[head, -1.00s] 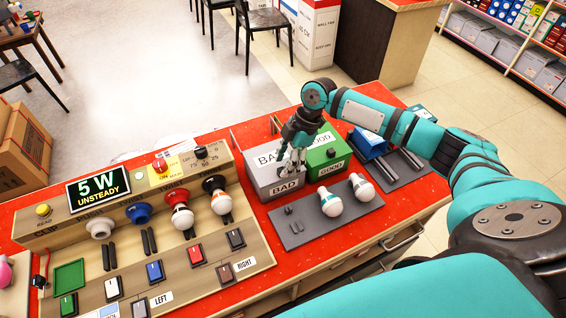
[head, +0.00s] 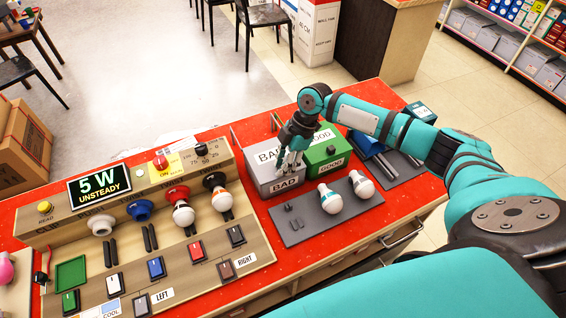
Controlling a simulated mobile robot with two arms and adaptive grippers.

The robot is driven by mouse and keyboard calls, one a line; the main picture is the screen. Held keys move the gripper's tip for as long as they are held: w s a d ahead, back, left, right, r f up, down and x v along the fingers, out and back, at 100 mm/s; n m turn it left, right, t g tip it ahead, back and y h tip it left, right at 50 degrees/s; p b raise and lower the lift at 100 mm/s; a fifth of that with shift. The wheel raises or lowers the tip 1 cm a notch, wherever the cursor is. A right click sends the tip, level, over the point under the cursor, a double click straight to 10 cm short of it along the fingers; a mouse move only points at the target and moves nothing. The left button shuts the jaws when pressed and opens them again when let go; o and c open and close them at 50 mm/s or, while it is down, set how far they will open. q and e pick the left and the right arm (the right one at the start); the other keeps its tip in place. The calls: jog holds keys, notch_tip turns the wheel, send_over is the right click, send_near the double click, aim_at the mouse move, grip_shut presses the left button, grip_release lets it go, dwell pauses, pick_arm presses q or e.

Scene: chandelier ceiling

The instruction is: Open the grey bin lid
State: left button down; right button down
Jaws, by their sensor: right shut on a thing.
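The grey bin (head: 286,186), labelled BAD on its front, stands on the red counter beside the green bin (head: 333,163), labelled GOOD. The grey lid (head: 262,173) lies flat on top and looks closed. My right gripper (head: 290,163) points down over the lid, with its fingers shut on what looks like the lid's knob. The fingers hide the knob. My left gripper is not in view.
A grey tray (head: 310,228) with two bulbs (head: 337,207) lies in front of the bins. A test panel (head: 150,240) with sockets and switches is at left. A blue item (head: 368,145) sits right of the green bin.

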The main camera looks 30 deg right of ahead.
aim_at(265, 149)
jog(key=shift+w+f+b, duration=0.1)
jog(key=shift+w+b, duration=0.2)
jog(key=w+b, duration=0.3)
jog(key=w, duration=0.1)
jog(key=w+b, duration=0.3)
jog(key=w, duration=0.1)
jog(key=shift+w+d+f, duration=0.15)
jog(key=shift+w+d, duration=0.05)
jog(key=shift+w, duration=0.05)
jog(key=shift+w+r, duration=0.25)
jog(key=shift+w, duration=0.1)
jog(key=shift+d, duration=0.1)
jog(key=c, duration=1.2)
grip_release()
jog(key=shift+o, duration=0.2)
jog(key=shift+r, duration=0.1)
